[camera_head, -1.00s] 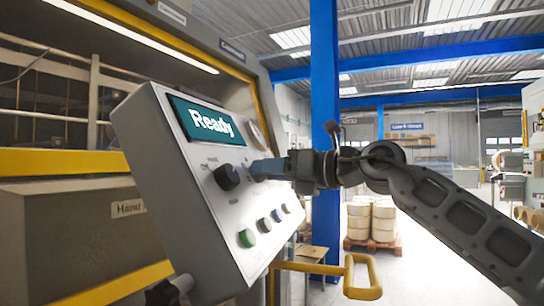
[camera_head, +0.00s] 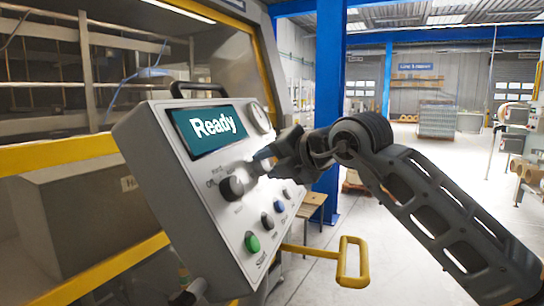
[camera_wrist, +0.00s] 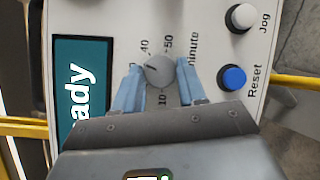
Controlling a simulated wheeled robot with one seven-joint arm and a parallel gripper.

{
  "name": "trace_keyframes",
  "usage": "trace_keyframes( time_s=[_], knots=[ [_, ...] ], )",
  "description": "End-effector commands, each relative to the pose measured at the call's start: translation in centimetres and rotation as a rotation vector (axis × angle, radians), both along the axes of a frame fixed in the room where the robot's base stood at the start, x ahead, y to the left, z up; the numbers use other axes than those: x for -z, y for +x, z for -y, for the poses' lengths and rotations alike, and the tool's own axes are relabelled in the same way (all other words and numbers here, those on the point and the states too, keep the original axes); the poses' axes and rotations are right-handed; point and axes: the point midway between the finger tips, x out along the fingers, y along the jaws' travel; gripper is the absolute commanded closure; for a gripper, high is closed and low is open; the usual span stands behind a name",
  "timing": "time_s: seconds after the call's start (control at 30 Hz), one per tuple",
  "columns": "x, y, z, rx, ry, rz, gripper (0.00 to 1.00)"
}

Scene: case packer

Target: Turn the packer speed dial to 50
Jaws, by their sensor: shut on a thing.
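The speed dial (camera_wrist: 160,71) is a small round grey knob on the white control panel. In the wrist view the numbers 40, 50 and 10 show around it, with the word "minute" to its right. A faint mark on the dial seems to point to the picture's left, below the 40; the exact reading is unclear. My gripper (camera_wrist: 161,66) has its two blue fingers on either side of the dial and is shut on it. In the head view my gripper (camera_head: 262,164) reaches the panel from the right and mostly hides the dial.
A black selector knob (camera_head: 236,187) sits close to my gripper. The screen (camera_head: 207,130) reads "Ready", with a gauge (camera_head: 260,118) beside it. Green (camera_head: 252,243), blue (camera_wrist: 232,78) and white (camera_wrist: 240,17) buttons are nearby. A yellow handle (camera_head: 353,262) sticks out below the panel.

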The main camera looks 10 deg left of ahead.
Motion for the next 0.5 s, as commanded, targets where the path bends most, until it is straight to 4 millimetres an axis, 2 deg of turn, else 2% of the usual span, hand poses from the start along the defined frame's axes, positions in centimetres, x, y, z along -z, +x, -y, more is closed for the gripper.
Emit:
trace_keyframes(
  time_s=[0.5],
  knots=[
    [-0.5,0.2,-0.22,0.247,0.074,-0.418,0.9]
  ],
)
